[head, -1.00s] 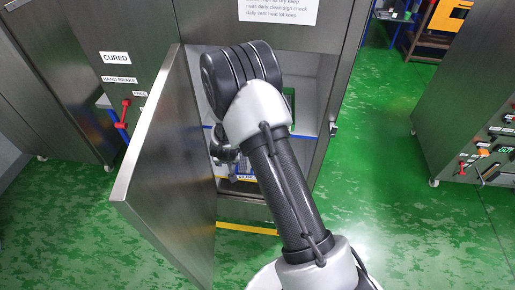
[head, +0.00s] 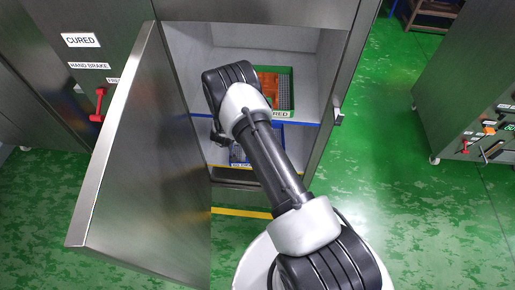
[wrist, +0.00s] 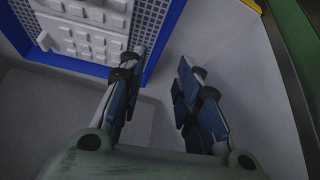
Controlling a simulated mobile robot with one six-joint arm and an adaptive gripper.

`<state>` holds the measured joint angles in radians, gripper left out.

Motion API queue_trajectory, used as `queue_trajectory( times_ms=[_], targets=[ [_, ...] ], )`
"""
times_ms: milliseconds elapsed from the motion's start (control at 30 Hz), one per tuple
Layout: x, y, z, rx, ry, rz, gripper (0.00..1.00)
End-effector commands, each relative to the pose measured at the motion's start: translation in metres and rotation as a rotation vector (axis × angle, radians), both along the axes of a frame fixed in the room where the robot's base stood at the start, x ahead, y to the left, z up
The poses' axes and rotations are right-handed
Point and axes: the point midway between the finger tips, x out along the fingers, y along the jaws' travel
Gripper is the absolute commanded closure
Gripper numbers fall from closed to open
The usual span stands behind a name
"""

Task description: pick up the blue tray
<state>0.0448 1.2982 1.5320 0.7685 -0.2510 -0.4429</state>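The blue tray (wrist: 172,28) is at the upper left of the wrist view, with a light grey studded part inside it. In the head view the blue tray (head: 238,153) is on the lower shelf of the open cabinet, partly hidden behind my arm. My gripper (wrist: 161,62) is open and empty. Its left finger overlaps the tray's side wall in the picture and its right finger is outside, over the grey shelf. I cannot tell whether the fingers reach down around the wall. In the head view my gripper is mostly hidden behind my arm.
A green tray (head: 285,112) with orange and grey contents stands on the upper shelf, above the blue one. The cabinet door (head: 140,150) is open on the left. The cabinet's right side wall (head: 338,85) bounds the opening.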

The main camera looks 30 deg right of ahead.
Motion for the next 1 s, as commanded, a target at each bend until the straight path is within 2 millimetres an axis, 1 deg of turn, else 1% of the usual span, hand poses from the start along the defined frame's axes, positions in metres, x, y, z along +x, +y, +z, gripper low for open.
queue_trajectory(
  times_ms=[33,267,433,533,633,867,1000],
  targets=[
    [0.003,-0.001,-0.008,0.000,0.000,-0.001,0.69],
    [0.009,-0.004,-0.021,0.001,0.000,0.000,0.69],
    [0.017,-0.007,-0.048,0.000,0.000,-0.001,0.69],
    [0.023,-0.010,-0.058,0.001,0.000,-0.002,0.69],
    [0.026,-0.011,-0.063,0.000,0.000,0.000,0.69],
    [0.027,-0.011,-0.061,0.001,0.000,0.000,0.69],
    [0.027,-0.011,-0.062,0.001,0.000,0.000,0.78]
  ],
)
